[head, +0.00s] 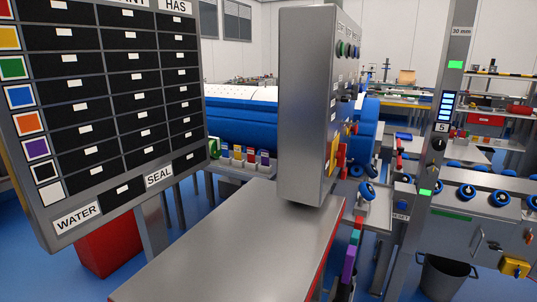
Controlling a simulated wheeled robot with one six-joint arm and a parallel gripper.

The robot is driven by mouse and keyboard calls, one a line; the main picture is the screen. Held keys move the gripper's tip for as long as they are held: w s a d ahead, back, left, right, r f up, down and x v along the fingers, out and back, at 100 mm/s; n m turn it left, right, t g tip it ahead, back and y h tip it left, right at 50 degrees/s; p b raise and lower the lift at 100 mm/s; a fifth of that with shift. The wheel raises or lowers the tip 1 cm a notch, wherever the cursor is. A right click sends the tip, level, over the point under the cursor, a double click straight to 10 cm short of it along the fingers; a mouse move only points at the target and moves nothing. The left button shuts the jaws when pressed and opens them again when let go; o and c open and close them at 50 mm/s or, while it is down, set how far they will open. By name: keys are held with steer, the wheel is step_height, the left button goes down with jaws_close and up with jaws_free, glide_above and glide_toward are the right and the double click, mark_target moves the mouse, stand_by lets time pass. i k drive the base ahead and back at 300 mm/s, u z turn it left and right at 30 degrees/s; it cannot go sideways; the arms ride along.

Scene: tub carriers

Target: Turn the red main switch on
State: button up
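A grey control cabinet (303,110) stands in the middle of the head view, seen mostly from its side. Its front panel faces right and is steeply foreshortened. Low on that panel is a yellow plate (332,153) with a red part (341,158) that looks like the red main switch. The angle is too steep to tell its position. Several round buttons (344,49) sit higher on the same panel. My gripper is not in view.
A grey table top (215,250) lies before the cabinet. A large labelled board (110,110) fills the left. A grey post (436,120) stands at right, with a panel of blue knobs (467,192) and a dark bin (445,277) near it.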

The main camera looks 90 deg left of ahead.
mark_target(340, 156)
steer(key=u, duration=1.3)
steer(key=i, duration=0.95)
steer(key=u, duration=1.95)
steer(key=k, duration=0.5)
steer(key=z, duration=1.6)
steer(key=i, duration=1.4)
steer(key=u, duration=0.55)
